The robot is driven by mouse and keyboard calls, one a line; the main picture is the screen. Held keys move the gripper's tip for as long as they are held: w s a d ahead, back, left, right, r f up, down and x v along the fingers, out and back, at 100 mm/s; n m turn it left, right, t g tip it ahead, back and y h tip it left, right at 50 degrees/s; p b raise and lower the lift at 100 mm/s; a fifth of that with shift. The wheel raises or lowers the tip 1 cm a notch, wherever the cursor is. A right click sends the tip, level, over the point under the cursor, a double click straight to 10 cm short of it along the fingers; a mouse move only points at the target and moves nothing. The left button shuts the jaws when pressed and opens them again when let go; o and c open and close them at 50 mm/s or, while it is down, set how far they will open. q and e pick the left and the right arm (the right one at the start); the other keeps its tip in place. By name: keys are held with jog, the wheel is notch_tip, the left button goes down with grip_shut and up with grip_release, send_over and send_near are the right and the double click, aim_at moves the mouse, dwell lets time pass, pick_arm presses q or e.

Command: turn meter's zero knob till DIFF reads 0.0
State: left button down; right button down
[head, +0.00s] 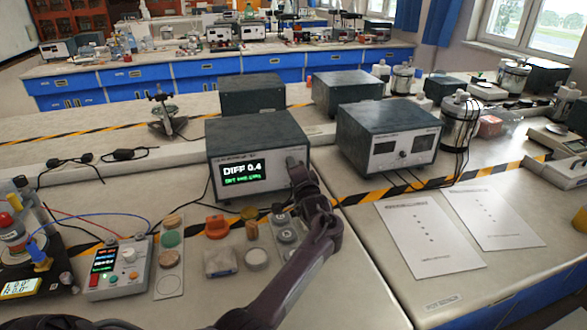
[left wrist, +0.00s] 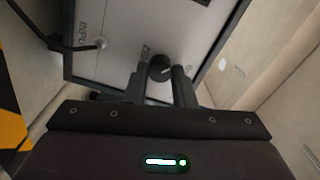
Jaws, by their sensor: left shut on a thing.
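The meter (head: 258,152) is a dark box with a light front panel on the bench. Its lit display (head: 243,171) reads DIFF 0.4, with a smaller green line below that I cannot read surely. My left gripper (head: 294,166) reaches the right part of the panel and hides the knob in the head view. In the left wrist view, the black zero knob (left wrist: 160,67) with a pale pointer mark sits between the two fingers of my left gripper (left wrist: 160,80), which is shut on it. My right gripper is not in view.
A second box instrument (head: 390,138) stands to the right, with papers (head: 430,238) in front. A small control box (head: 120,268) with cables, several small samples and pucks lie left of my arm. A cable (left wrist: 75,44) plugs into the meter's panel beside the INPUT label.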

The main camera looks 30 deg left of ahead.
pick_arm(q)
jog(key=shift+f+n+b, duration=0.15)
jog(key=shift+n+b, duration=1)
jog(key=shift+n, duration=3.75)
jog(key=c, duration=1.2)
grip_release()
jog(key=shift+s, duration=0.1)
